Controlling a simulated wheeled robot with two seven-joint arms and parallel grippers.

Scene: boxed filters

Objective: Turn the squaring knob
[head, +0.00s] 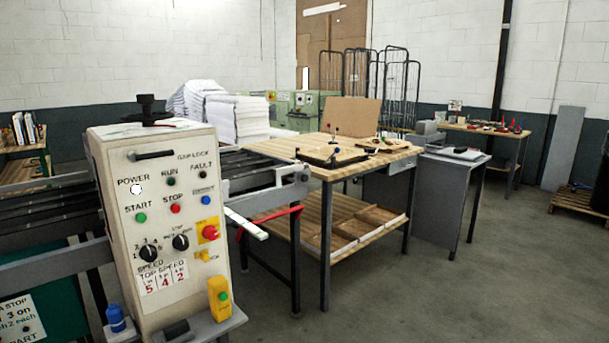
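A cream control box (165,220) stands at the left, its labelled front facing me. A black star-shaped knob (148,106) stands upright on its top. Two black rotary knobs are on the front, a speed knob (148,253) and a smaller one (181,242) to its right. I can read no squaring label, so I cannot tell which knob it names. Neither of my grippers is in view, and nothing touches the knobs.
The front also has a red stop button (175,208), a green start button (141,218) and a red switch on yellow (210,232). A wooden workbench (345,157) with tools stands right of the machine. The floor (450,295) at the right front is clear.

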